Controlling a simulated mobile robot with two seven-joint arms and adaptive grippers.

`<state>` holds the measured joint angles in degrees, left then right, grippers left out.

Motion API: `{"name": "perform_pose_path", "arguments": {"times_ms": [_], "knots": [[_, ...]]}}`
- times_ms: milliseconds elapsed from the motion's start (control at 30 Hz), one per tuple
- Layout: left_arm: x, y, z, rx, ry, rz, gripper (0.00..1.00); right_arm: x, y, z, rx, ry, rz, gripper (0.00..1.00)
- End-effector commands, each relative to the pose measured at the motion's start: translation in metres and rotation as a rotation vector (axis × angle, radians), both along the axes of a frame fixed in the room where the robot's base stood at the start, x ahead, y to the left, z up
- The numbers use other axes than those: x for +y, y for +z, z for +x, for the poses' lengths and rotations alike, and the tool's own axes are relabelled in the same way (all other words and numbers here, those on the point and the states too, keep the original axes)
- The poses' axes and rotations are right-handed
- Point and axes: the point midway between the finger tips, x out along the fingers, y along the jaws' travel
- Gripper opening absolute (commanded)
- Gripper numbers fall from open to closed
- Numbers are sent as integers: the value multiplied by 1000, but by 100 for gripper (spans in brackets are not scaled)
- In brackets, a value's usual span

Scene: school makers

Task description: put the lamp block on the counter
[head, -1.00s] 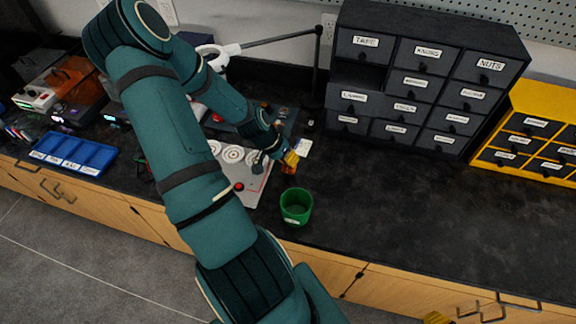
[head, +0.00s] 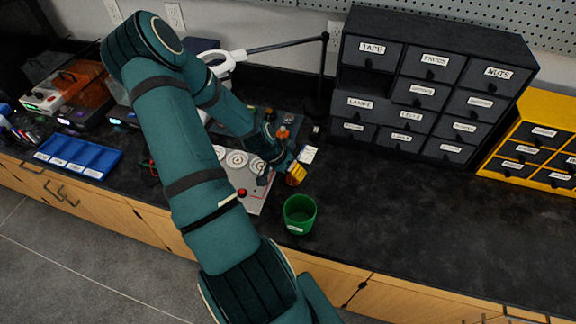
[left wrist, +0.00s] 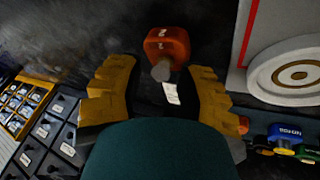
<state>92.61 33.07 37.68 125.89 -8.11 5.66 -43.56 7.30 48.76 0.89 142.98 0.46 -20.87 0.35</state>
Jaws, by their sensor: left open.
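An orange block (left wrist: 167,42) with a grey rounded knob shows in the left wrist view, just beyond and between my fingertips. It looks like the lamp block and appears to rest on the dark counter (head: 400,220). My left gripper (left wrist: 158,75) has yellow fingers spread apart, with the knob between their tips and a gap to each finger. In the head view my left gripper (head: 297,173) is low over the counter beside the grey board (head: 258,200), and the orange block (head: 292,181) is partly hidden by it. My right gripper is out of view.
A green cup (head: 299,214) stands close in front of the gripper. A dark labelled drawer cabinet (head: 420,85) and a yellow one (head: 535,150) stand behind and right. A blue tray (head: 78,156) lies left. The counter right of the cup is clear.

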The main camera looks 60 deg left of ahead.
Motion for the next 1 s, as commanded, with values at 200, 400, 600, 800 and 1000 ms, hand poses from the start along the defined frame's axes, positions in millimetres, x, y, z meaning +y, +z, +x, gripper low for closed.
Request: {"name": "perform_pose_path", "arguments": {"times_ms": [200,400,600,800,1000], "knots": [[5,25,-12,1,5,3,36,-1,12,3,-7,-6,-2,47],[11,60,-29,2,5,2,36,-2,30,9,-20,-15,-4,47],[15,89,-43,1,3,2,36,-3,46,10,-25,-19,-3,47],[18,105,-51,0,1,0,36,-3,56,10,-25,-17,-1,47],[18,107,-53,0,0,0,36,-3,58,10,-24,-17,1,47]]}}
